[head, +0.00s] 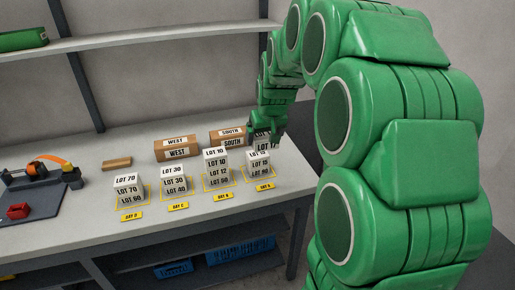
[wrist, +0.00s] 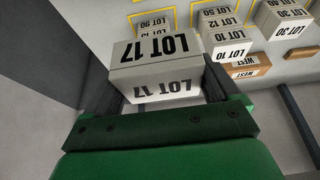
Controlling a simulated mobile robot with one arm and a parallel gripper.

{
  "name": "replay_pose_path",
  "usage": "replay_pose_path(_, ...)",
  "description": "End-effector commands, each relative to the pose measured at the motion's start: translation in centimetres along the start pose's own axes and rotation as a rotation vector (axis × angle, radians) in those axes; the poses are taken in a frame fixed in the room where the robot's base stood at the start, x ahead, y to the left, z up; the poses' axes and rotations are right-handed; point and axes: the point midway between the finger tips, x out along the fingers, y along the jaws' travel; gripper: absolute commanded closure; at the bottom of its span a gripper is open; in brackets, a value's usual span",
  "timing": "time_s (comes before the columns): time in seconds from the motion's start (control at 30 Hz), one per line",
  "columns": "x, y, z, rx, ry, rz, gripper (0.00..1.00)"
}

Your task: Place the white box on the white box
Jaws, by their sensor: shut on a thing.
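My gripper (wrist: 157,98) is shut on a white box labelled LOT 17 (wrist: 155,72), its label upside down in the wrist view. In the head view my gripper (head: 268,133) holds this box (head: 266,146) behind and above the rightmost white stack. That stack, at BAY A, has a lower box labelled LOT 90 (head: 259,171) and a box on top whose label is partly hidden. It also shows past the held box in the wrist view (wrist: 156,22). I cannot tell whether the held box touches the stack.
White stacks stand at BAY B (head: 217,180), BAY C (head: 174,185) and BAY D (head: 129,195) inside yellow outlines. Brown boxes labelled WEST (head: 177,153) and SOUTH (head: 228,143) stand behind. A tape dispenser (head: 37,171) is at the left. A shelf (head: 150,36) runs above the table.

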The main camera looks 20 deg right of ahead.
Motion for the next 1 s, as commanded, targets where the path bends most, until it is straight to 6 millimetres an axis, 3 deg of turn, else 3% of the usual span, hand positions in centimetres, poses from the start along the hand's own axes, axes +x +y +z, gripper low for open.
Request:
replay_pose_path(0.6,5.7,1.0,-5.3,-0.001,0.0,0.0,0.54)
replay_pose_path(1.0,10.9,1.5,-6.9,0.0,-0.001,-0.001,0.54)
